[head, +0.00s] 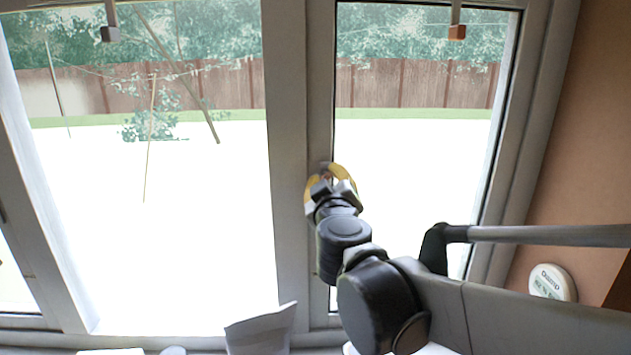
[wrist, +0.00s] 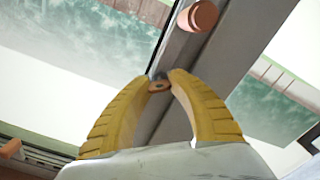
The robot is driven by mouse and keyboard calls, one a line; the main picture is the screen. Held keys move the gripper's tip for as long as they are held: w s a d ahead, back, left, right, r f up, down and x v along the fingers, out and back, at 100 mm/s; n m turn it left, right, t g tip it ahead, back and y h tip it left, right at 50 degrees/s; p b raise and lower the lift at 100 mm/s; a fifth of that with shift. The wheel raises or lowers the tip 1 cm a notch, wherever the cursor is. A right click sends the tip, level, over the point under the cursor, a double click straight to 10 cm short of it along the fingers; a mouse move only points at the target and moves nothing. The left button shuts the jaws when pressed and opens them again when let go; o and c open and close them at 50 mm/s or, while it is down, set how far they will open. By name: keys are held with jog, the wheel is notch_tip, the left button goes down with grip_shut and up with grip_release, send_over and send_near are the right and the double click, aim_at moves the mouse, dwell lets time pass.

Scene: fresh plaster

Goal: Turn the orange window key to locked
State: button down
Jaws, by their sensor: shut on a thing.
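My gripper (head: 327,176) has its yellow fingers at the grey frame post between the two panes. In the wrist view the fingertips (wrist: 160,79) are closed around a small orange-brown piece, which looks like the window key (wrist: 158,87). It sits against the frame, with its sides covered by the fingers. In the head view my gripper hides the key. I cannot tell its turn angle from these frames.
A copper-coloured round knob (wrist: 199,16) stands out from the frame beyond the fingertips. A round white device (head: 552,283) is on the right wall. A whitish folded object (head: 262,331) stands at the sill. An orange block (head: 457,32) hangs at the top right.

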jog(key=n+b, duration=0.1)
jog(key=n, duration=0.4)
jog(key=shift+n, duration=0.3)
jog(key=n+b, duration=0.1)
jog(key=n, duration=0.4)
jog(key=shift+n, duration=0.3)
jog(key=c, duration=1.1)
grip_release()
jog(key=shift+c, duration=0.2)
jog(key=shift+s, duration=0.1)
jog(key=s, duration=1.2)
jog(key=shift+w, duration=0.15)
